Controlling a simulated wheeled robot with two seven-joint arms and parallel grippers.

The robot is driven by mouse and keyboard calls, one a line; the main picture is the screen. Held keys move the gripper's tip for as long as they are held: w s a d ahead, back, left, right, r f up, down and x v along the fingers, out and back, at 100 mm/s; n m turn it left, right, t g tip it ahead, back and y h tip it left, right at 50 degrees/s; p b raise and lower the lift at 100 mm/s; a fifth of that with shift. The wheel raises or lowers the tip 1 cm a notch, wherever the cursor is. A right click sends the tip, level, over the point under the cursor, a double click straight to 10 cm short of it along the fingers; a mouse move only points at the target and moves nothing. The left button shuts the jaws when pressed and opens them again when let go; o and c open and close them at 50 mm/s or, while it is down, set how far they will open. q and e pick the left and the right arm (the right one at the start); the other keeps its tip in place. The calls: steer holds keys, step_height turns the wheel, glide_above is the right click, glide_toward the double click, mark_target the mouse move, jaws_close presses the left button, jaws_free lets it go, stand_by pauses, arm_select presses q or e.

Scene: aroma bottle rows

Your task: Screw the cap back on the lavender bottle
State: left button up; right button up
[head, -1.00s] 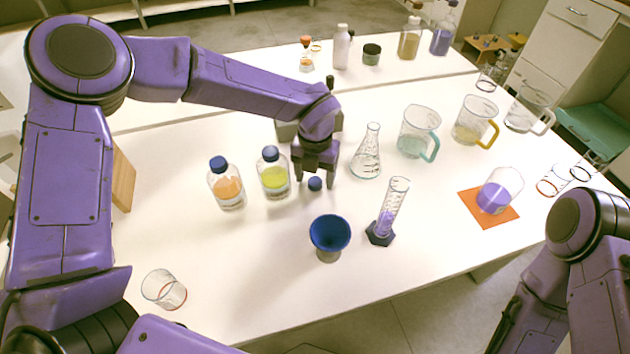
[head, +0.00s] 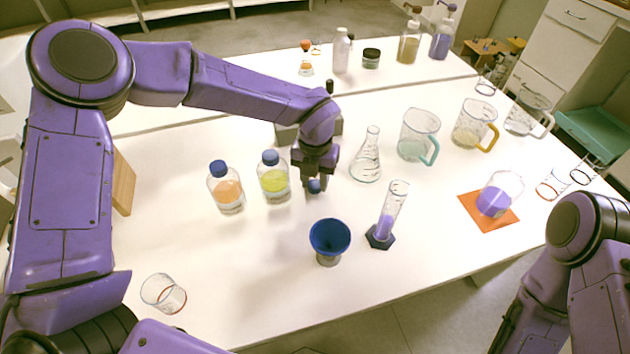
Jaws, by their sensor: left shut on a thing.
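My left gripper (head: 316,186) reaches down over the middle of the table. It is shut on a small blue cap (head: 314,187), low near the tabletop. No open lavender bottle shows clearly; the gripper hides what is behind it. Two bottles with blue caps stand just left of the gripper, one with yellow liquid (head: 274,181) and one with orange liquid (head: 227,190). A bottle of purple liquid with a tall top (head: 441,43) stands at the back. My right arm is at the lower right, its gripper out of view.
A blue funnel (head: 329,236) and a cylinder with purple liquid (head: 389,215) stand in front of the gripper. A conical flask (head: 367,160) is close to its right. Farther right are several jugs and a beaker of purple liquid (head: 494,200) on an orange mat (head: 488,222). The front left is mostly clear.

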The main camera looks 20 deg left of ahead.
arm_select(q)
steer(key=shift+r, duration=0.45)
steer(key=s+d+r, duration=0.3)
steer(key=r, duration=0.1)
steer(key=s+d+r+b, duration=0.1)
steer(key=s+d+r, duration=0.2)
steer(key=d+r, duration=0.1)
steer(key=s+d+r+b, duration=0.1)
steer(key=s+d+r, duration=0.2)
steer(key=r, duration=0.1)
steer(key=shift+s+d, duration=0.2)
steer(key=shift+d, duration=0.05)
steer(key=shift+f, duration=0.1)
